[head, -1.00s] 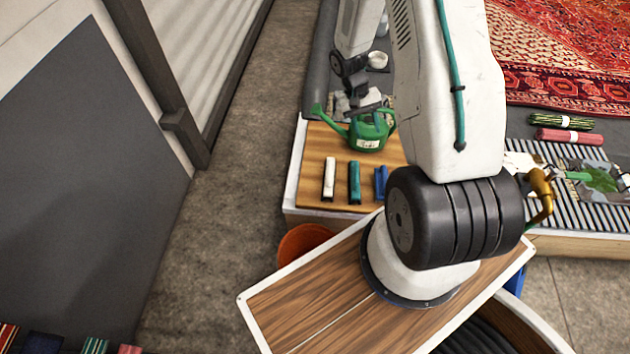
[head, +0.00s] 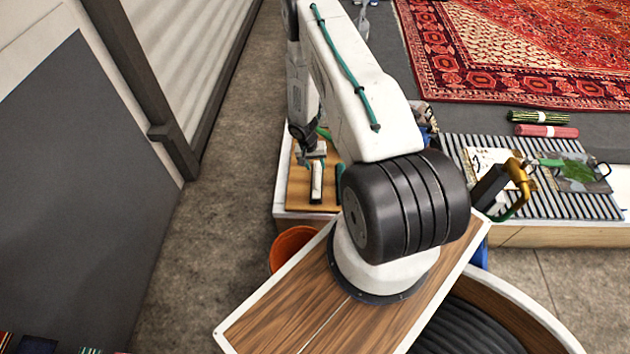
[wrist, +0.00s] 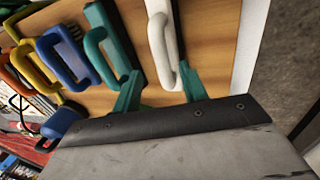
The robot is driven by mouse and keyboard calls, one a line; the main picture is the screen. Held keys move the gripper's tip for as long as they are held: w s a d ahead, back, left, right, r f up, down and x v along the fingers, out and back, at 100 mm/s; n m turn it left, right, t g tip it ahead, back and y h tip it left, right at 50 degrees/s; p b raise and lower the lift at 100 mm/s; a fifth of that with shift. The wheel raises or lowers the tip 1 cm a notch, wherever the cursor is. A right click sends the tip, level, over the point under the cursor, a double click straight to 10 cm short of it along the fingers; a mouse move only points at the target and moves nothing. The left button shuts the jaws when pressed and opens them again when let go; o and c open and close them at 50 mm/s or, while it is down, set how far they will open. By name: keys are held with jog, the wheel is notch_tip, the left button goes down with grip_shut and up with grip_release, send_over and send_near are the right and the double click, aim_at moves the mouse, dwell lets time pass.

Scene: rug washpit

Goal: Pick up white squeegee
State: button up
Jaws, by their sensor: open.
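The white squeegee (head: 316,188) lies on the wooden board (head: 298,192) at the left of the arm in the head view. In the wrist view, the white squeegee (wrist: 157,45) has a looped handle. My gripper (head: 312,156) is just above its far end in the head view. In the wrist view my gripper (wrist: 158,74) is open, with a teal finger on each side of the white handle. I cannot tell whether either finger touches it.
In the wrist view a teal handle (wrist: 94,55) lies close beside the left finger, then a blue handle (wrist: 62,62) and a yellow one (wrist: 25,67). An orange bucket (head: 290,250) stands before the board. Grey floor (head: 228,170) is clear at left.

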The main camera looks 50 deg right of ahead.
aim_at(317, 171)
jog(key=f, duration=0.5)
jog(key=shift+s+d+f, duration=0.2)
jog(key=shift+s+f, duration=0.1)
jog(key=shift+s, duration=0.05)
grip_shut()
jog(key=shift+r, duration=0.15)
notch_tip(317, 171, up, 10)
jog(key=shift+f, duration=0.1)
jog(key=c, duration=0.9)
grip_release()
